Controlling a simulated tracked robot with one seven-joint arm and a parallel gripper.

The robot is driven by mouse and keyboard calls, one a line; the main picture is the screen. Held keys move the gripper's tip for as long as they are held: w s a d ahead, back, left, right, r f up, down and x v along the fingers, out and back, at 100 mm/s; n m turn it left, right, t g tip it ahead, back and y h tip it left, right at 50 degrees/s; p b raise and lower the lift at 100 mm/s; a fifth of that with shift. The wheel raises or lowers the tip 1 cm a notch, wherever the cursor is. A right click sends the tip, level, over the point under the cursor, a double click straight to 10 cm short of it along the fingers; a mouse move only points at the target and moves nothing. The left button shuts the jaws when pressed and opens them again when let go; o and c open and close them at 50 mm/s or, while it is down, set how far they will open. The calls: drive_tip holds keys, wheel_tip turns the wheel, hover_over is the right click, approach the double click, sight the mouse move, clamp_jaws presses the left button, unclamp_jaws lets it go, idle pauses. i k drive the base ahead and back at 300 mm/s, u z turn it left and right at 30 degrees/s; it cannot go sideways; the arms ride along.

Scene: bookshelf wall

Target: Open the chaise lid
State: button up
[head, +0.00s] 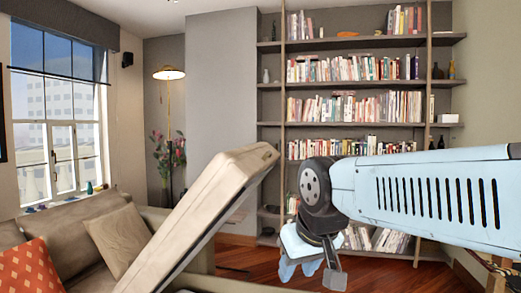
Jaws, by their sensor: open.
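The chaise lid (205,215) is a thick beige cushioned panel. It stands tilted up steeply, its upper end near the middle of the picture and its lower end running off the bottom edge. My gripper (312,278) is at the lower middle, to the right of the lid, pointing down. Its fingers are spread apart and nothing shows between them. A gap separates it from the lid in the picture. The lid's hinge and most of the space under it are out of view.
A beige sofa with a tan pillow (118,241) and an orange patterned pillow (32,268) is at the left. A tall bookshelf (350,86) full of books stands behind. A floor lamp (169,74) and flowers (168,152) stand in the back corner. Wooden floor (385,275) shows at the lower right.

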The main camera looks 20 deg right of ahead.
sight(240, 179)
drive_tip(key=z, duration=0.05)
drive_tip(key=i, duration=1)
drive_tip(key=u, duration=0.05)
